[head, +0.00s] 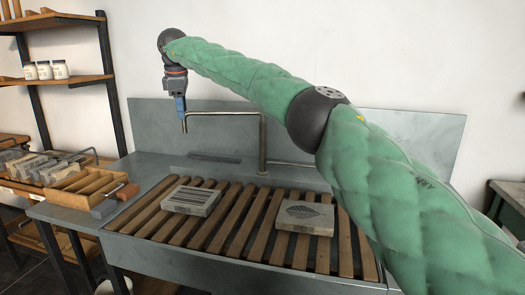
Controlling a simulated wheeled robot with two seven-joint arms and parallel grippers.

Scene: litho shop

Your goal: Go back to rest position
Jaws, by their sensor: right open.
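My right arm comes in from the lower right, in a green padded sleeve, and reaches up and left over the sink. My right gripper (182,112) hangs at the arm's far end, pointing down, left of the bent metal tap (225,113). It is open and I see nothing between its fingers. It is raised above the wooden slats (243,228) of the sink. My left gripper is not in view.
A grey stone with lines (192,201) and a stone with a leaf picture (306,217) lie on the slats. A wooden tray (88,187) and several blocks stand at left. Shelves with white jars (60,69) stand behind. A grey splashback (145,128) backs the sink.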

